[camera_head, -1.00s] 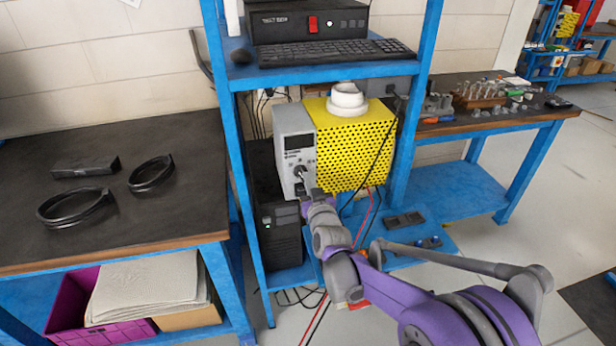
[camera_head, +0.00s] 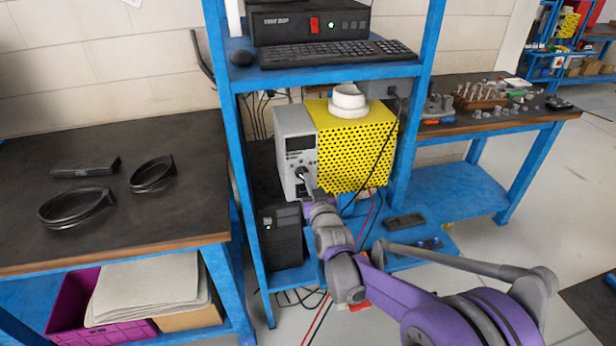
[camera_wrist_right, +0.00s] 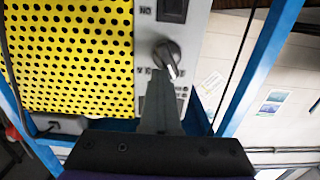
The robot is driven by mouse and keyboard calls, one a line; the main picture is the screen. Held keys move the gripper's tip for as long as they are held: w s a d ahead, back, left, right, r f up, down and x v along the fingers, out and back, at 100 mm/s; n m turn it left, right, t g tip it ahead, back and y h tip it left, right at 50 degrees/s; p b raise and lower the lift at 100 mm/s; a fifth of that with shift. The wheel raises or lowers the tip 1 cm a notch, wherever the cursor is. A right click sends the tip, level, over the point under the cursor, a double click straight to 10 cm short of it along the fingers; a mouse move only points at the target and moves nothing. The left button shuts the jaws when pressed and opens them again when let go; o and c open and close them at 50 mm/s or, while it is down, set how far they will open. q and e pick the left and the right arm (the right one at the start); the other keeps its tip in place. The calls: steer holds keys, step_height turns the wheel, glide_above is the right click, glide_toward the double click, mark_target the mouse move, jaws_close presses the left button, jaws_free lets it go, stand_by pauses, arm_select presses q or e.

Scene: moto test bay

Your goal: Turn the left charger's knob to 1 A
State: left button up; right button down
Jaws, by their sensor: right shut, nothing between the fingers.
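The left charger (camera_head: 295,150) is a grey box with a dark display, standing on the rack beside a yellow perforated box. Its knob (camera_head: 301,173) is on the front panel below the display. In the right wrist view the dark round knob (camera_wrist_right: 167,58) has a pale pointer mark toward the lower right of the picture; the scale is too blurred to read. My right gripper (camera_head: 312,188) is shut and empty, just in front of the panel. In the right wrist view its fingertips (camera_wrist_right: 159,73) overlap the knob's lower edge; I cannot tell whether they touch. My left gripper is out of view.
The yellow perforated box (camera_head: 355,150) stands close at the right of the charger, with a white roll (camera_head: 347,100) on top. A blue rack post (camera_head: 238,170) is at the left. A shelf with a keyboard (camera_head: 335,53) lies above. Cables hang in front of the yellow box.

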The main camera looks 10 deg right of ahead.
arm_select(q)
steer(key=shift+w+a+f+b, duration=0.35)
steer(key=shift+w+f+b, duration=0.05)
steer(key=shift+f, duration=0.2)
arm_select(e)
steer(key=s, duration=0.3)
steer(key=s+a, duration=0.1)
steer(key=s, duration=0.1)
steer(key=shift+r, duration=0.35)
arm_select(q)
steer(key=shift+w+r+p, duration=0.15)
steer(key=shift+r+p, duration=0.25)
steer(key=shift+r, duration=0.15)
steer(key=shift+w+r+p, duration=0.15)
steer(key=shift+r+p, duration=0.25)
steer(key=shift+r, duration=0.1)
arm_select(e)
steer(key=s+d+f+g, duration=0.1)
steer(key=s+f+g, duration=0.2)
steer(key=s, duration=0.8)
steer(key=s+d+f+g, duration=0.1)
steer(key=s+f+g, duration=0.3)
steer(key=s, duration=0.7)
steer(key=s+d+f+g, duration=0.1)
steer(key=s+f+g, duration=0.3)
steer(key=s, duration=0.7)
steer(key=shift+d+g+h, duration=0.3)
steer(key=shift+d+g, duration=0.1)
steer(key=shift+g, duration=0.3)
